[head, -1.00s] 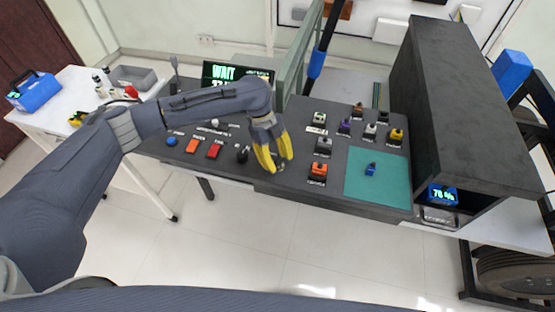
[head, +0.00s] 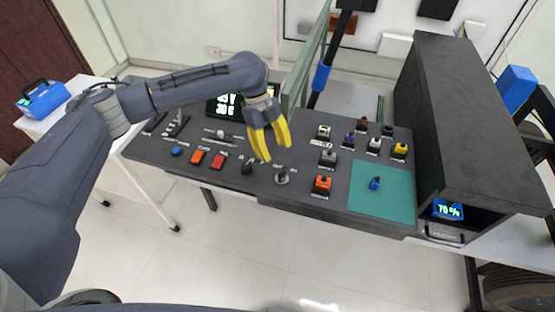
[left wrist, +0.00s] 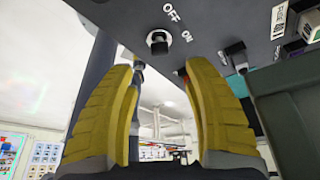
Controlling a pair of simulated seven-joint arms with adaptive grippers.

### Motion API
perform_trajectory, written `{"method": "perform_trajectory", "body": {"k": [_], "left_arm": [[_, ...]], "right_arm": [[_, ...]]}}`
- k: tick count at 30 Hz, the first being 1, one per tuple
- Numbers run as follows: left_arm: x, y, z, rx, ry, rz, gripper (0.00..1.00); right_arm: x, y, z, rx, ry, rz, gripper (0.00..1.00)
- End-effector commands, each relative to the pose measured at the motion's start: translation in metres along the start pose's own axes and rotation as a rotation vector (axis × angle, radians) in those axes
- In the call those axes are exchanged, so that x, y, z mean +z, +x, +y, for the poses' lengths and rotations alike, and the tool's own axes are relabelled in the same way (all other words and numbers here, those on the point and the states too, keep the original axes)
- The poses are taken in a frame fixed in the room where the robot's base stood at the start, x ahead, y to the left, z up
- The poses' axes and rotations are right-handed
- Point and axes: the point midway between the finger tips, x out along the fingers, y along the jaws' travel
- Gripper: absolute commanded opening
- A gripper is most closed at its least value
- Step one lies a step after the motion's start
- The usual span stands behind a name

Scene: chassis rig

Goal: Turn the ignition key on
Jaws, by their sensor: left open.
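The black control panel (head: 330,208) carries a round silver switch (head: 282,178), which looks like the ignition. My left gripper (head: 276,153) has yellow fingers, spread apart and empty, just behind and above the silver switch in the head view. In the left wrist view the gripper (left wrist: 160,66) has its fingertips apart, just below the switch. My right gripper is not in view.
A black knob (head: 247,168), red buttons (head: 217,161) and a blue button (head: 176,152) are left of the switch. An orange module (head: 322,185) and a teal mat (head: 380,203) with a blue piece (head: 375,183) are right. A dark housing (head: 465,130) rises at the right.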

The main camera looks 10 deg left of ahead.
Motion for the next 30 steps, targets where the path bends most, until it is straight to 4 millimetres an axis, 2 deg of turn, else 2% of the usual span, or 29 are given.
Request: {"method": "perform_trajectory", "body": {"k": [3,9,24,27,30], "left_arm": [[0.001,-0.014,0.000,0.000,0.000,-0.002,0.51],[0.000,-0.025,0.000,0.000,0.000,0.000,0.51],[0.001,-0.026,0.000,-0.001,-0.002,0.000,0.51],[0.006,-0.026,-0.002,-0.020,-0.026,0.005,0.51],[0.022,-0.027,-0.011,-0.084,-0.100,0.015,0.51]], "right_arm": [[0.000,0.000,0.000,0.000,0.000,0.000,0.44],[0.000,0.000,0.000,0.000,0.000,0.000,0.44],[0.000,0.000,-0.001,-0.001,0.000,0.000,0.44],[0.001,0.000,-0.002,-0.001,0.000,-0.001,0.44],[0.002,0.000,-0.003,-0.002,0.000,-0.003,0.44]]}}
